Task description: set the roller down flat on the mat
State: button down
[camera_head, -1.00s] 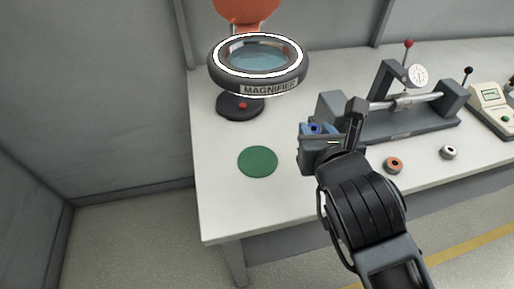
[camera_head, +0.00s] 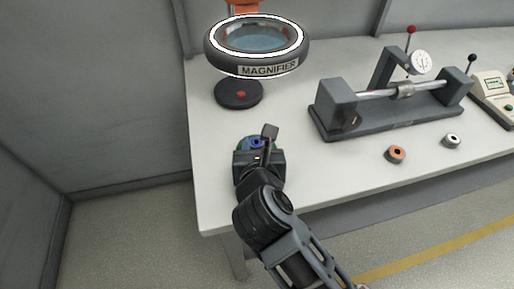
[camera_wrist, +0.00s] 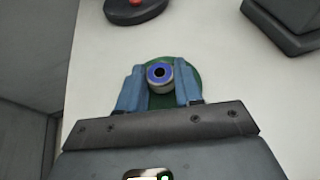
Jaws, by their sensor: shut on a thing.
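The roller (camera_wrist: 159,78) is a small metal ring with a blue face and a dark centre hole. My gripper (camera_wrist: 160,88) is shut on it, with a blue finger on each side, in the wrist view. The roller's blue face points up toward the wrist camera. The green round mat (camera_wrist: 190,70) lies behind and under the roller. In the head view my gripper (camera_head: 258,146) covers most of the mat (camera_head: 243,142), and the roller's blue top shows between the fingers. I cannot tell whether the roller touches the mat.
A magnifier (camera_head: 256,74) on a round dark base (camera_head: 238,95) stands behind the mat. A grey bench fixture with a dial (camera_head: 390,105) stands to the right. An orange-faced roller (camera_head: 396,154) and a grey one (camera_head: 452,140) lie in front of it. White table around the mat is clear.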

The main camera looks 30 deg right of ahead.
jog(key=shift+f, duration=0.4)
jog(key=shift+f, duration=0.1)
jog(key=c, duration=0.8)
grip_release()
jog(key=shift+o, duration=0.2)
jog(key=v, duration=1.2)
jog(key=shift+s, duration=0.1)
